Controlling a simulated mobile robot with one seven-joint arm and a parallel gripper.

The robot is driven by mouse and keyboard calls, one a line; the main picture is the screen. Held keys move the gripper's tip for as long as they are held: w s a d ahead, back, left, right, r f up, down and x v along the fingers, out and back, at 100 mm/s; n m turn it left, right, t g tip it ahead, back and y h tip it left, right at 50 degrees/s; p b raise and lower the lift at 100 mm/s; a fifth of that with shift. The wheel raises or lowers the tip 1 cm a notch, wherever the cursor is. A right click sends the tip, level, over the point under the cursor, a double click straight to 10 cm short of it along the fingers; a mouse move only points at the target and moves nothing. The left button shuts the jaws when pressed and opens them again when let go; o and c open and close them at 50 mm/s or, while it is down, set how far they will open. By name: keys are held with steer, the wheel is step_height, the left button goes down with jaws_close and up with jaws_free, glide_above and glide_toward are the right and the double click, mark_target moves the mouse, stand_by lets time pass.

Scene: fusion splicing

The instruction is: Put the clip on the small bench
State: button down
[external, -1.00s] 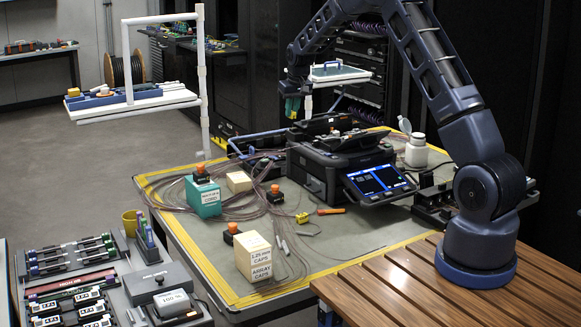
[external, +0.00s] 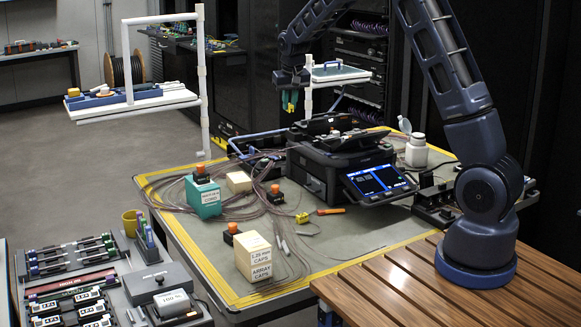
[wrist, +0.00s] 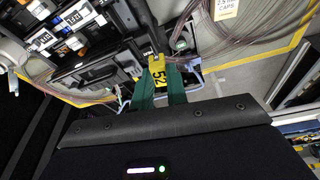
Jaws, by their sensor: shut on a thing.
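My gripper (external: 289,101), with green fingers, hangs in the air behind the splicer and just left of a small raised white-edged platform (external: 342,75). In the wrist view my gripper (wrist: 160,73) is shut on a yellow clip (wrist: 157,71) marked 52, held between the fingertips.
The black fusion splicer (external: 345,160) with a lit screen stands on the yellow-edged work table (external: 245,265). Loose fibre coils, a teal box (external: 204,198), a cream caps box (external: 254,258) and a small yellow piece (external: 302,218) lie there. Dark racks stand behind my arm.

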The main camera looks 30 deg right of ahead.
steer(key=s+a+m, duration=0.3)
steer(key=s+a, duration=0.1)
steer(key=s, duration=1)
glide_toward(301, 203)
steer(key=x, duration=0.6)
steer(key=shift+f, duration=0.1)
steer(key=c, duration=1.4)
jaws_free()
